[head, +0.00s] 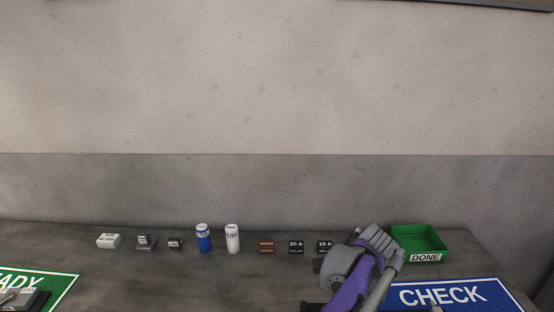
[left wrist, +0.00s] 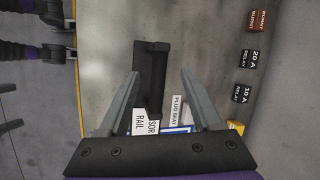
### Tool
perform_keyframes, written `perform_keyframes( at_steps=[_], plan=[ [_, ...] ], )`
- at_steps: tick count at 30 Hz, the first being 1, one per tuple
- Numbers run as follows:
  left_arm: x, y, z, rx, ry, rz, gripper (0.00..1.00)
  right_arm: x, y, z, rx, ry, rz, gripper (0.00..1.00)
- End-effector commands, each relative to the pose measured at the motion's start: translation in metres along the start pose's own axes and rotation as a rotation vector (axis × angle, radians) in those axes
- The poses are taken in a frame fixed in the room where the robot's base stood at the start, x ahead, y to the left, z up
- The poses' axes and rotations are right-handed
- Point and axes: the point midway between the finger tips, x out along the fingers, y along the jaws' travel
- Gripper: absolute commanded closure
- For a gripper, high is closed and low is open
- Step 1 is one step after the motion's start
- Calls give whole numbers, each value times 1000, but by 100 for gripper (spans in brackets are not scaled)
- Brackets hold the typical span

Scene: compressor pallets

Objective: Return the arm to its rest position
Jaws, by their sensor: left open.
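My arm (head: 365,270), purple and grey, rises from the bottom edge right of centre in the head view, in front of the 10 A relay and the green bin. From the wrist view it appears to be my left arm; its fingertips cannot be made out there. In the left wrist view my left gripper (left wrist: 158,73) is open, with its two grey fingers apart. A black bar-shaped object (left wrist: 151,80) shows between them; whether it touches a finger is unclear. Labels reading RAIL (left wrist: 140,122) and PLUG SEAT (left wrist: 178,110) show near the finger bases. My right gripper is not in view.
The green DONE bin (head: 426,258), blue CHECK sign (head: 455,296) and green sign (head: 50,284) lie nearby.

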Motion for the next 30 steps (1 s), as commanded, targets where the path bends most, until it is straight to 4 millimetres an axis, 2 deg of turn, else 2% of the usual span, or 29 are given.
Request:
perform_keyframes(
  at_steps=[1,5,8,12,15,21,25,30],
  plan=[
    [2,-3,33,-78,19,14,34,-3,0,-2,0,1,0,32],
    [10,3,98,-283,84,43,34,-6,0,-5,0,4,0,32],
    [17,17,146,-446,133,62,34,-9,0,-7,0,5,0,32],
    [29,48,204,-679,201,84,34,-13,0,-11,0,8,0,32],
    [40,77,239,-850,248,94,34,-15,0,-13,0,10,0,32],
    [66,138,289,-1173,340,103,34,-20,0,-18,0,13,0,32],
    [81,166,303,-1319,385,103,34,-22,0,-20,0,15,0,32],
    [91,183,310,-1405,413,102,34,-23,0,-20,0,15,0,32]
  ],
)
